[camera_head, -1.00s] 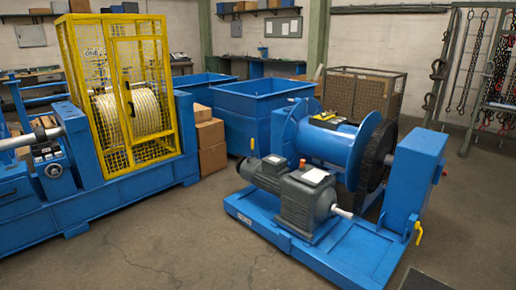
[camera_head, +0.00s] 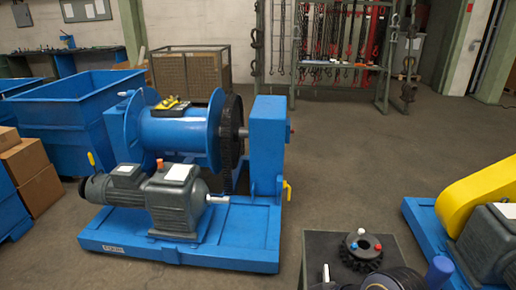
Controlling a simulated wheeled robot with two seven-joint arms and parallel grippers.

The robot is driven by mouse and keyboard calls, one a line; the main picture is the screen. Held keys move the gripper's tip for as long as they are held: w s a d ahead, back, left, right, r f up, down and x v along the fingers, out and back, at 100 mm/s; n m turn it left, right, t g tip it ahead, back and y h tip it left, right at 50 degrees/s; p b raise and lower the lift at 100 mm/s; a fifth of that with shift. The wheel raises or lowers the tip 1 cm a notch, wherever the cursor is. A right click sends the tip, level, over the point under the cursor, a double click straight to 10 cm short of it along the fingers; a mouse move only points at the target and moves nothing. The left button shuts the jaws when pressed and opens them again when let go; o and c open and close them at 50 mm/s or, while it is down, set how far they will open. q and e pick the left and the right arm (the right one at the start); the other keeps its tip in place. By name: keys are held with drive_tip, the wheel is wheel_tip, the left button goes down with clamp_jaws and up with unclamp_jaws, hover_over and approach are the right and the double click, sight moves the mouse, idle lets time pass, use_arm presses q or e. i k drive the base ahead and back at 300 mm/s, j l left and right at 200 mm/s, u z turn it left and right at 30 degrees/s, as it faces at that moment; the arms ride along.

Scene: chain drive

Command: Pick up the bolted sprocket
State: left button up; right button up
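A black toothed sprocket (camera_head: 361,252) lies flat on a dark grey stand (camera_head: 322,247) at the bottom right of the head view. Small red, blue and white bolt-like pieces show on its upper face around a central hole.
A blue winch (camera_head: 172,135) with a grey motor (camera_head: 176,197) stands on a blue base (camera_head: 110,240) left of the stand. Another blue machine with a yellow guard (camera_head: 475,195) stands at the right. Open floor (camera_head: 390,150) lies behind the stand.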

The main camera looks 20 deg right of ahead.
sight(366, 259)
drive_tip(key=i+z, duration=0.1)
drive_tip(key=z, duration=0.35)
drive_tip(key=i+j+z, duration=0.1)
drive_tip(key=z, duration=0.3)
drive_tip(key=i+j+z, duration=0.1)
drive_tip(key=z, duration=0.35)
drive_tip(key=i+j+z, duration=0.1)
drive_tip(key=z, duration=0.3)
drive_tip(key=j+z, duration=0.2)
drive_tip(key=z, duration=0.25)
drive_tip(key=j+z, duration=0.2)
drive_tip(key=z, duration=0.25)
drive_tip(key=i+j+z, duration=0.1)
drive_tip(key=j+z, duration=0.15)
drive_tip(key=z, duration=0.15)
drive_tip(key=j+z, duration=0.25)
drive_tip(key=z, duration=0.15)
drive_tip(key=i+j+z, duration=0.1)
drive_tip(key=j+z, duration=0.15)
drive_tip(key=z, duration=0.2)
drive_tip(key=j+z, duration=0.4)
drive_tip(key=k+l, duration=0.05)
drive_tip(key=l, duration=0.1)
